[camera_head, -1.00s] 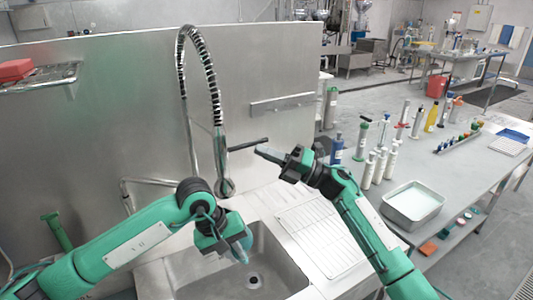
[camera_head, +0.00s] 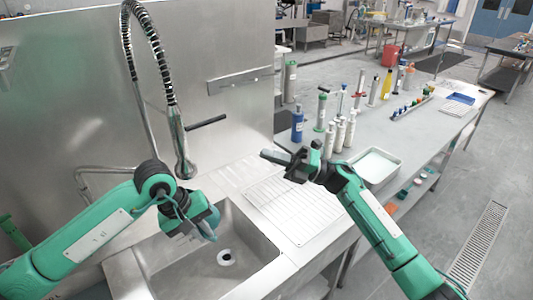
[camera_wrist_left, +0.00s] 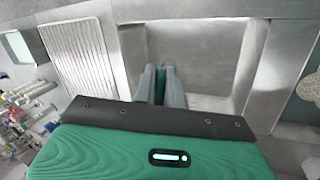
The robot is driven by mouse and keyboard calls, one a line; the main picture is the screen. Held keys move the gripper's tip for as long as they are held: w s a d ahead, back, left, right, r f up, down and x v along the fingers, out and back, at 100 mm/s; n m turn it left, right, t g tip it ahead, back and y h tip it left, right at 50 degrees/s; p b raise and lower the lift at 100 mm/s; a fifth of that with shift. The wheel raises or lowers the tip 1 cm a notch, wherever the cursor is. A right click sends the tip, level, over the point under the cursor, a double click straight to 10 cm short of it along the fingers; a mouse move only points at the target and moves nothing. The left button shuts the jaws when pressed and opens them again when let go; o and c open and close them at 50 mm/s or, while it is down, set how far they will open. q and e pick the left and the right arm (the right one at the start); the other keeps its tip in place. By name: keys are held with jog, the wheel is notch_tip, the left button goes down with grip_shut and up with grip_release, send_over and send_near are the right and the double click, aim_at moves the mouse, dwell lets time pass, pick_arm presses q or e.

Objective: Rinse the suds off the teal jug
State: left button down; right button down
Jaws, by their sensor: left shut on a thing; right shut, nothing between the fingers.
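My left gripper (camera_head: 207,228) is over the sink basin (camera_head: 165,262), pointing down and shut on a thin teal piece (camera_wrist_left: 160,82) that shows between its fingers in the left wrist view. This seems to be part of the teal jug; a bluish edge (camera_head: 208,231) shows below the gripper in the head view. Most of it is hidden, and I cannot make out suds. The spray tap head (camera_head: 186,168) hangs above and slightly left of the gripper; no water stream is visible. My right gripper (camera_head: 270,156) is shut and empty, above the ribbed drainboard (camera_head: 295,210).
A dark lever (camera_head: 206,123) sticks out right of the tap. A drain (camera_head: 225,257) lies in the basin floor. On the right bench are a blue bottle (camera_head: 297,124), several white bottles and a metal tray (camera_head: 376,166). The drainboard is clear.

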pick_arm(q)
jog(key=s+a+b, duration=0.3)
jog(key=s, duration=0.4)
jog(key=shift+s+a, duration=0.15)
jog(key=shift+a, duration=0.05)
dwell(0.5)
jog(key=shift+r, duration=0.1)
dwell(1.1)
jog(key=s+a+r+b, duration=0.1)
jog(key=s+a+r, duration=0.1)
jog(key=s+r, duration=0.2)
jog(key=shift+s, duration=0.3)
jog(key=shift+f, duration=0.1)
dwell(1.2)
